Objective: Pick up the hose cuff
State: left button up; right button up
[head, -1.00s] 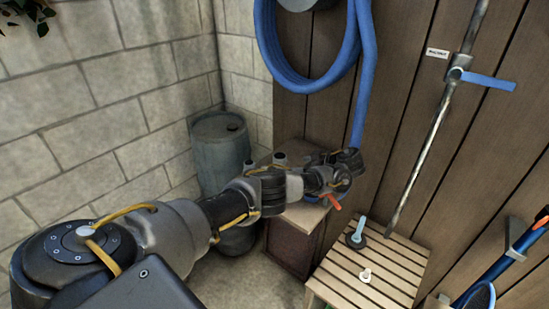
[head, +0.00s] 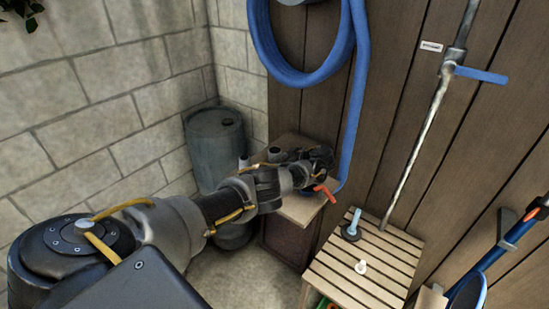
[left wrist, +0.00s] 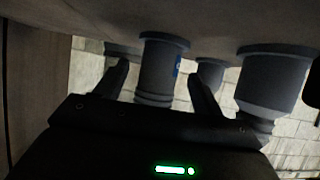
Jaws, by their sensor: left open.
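My left gripper (head: 322,158) is over the small wooden cabinet top in the head view, pointing right. In the left wrist view the gripper (left wrist: 162,82) is open, one finger on each side of a grey flanged cuff (left wrist: 158,65) with a blue mark, which I take for the hose cuff. The cuff shows between the fingers with gaps on both sides; I cannot tell how deep it sits between them. The cabinet top lies along the upper edge of that view. In the head view my gripper hides this cuff. My right gripper is out of view.
Other grey fittings stand close by, a wide one (left wrist: 275,80) to the right and a smaller one (left wrist: 210,72) behind. A red-orange lever (head: 325,193) is below my gripper. The blue hose (head: 352,110) hangs behind. A slatted stool (head: 375,262) stands to the right.

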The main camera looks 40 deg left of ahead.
pick_arm(q)
jog(key=shift+x, duration=1.1)
jog(key=shift+r, duration=0.1)
jog(key=c, duration=1.1)
jog(key=shift+r, duration=0.15)
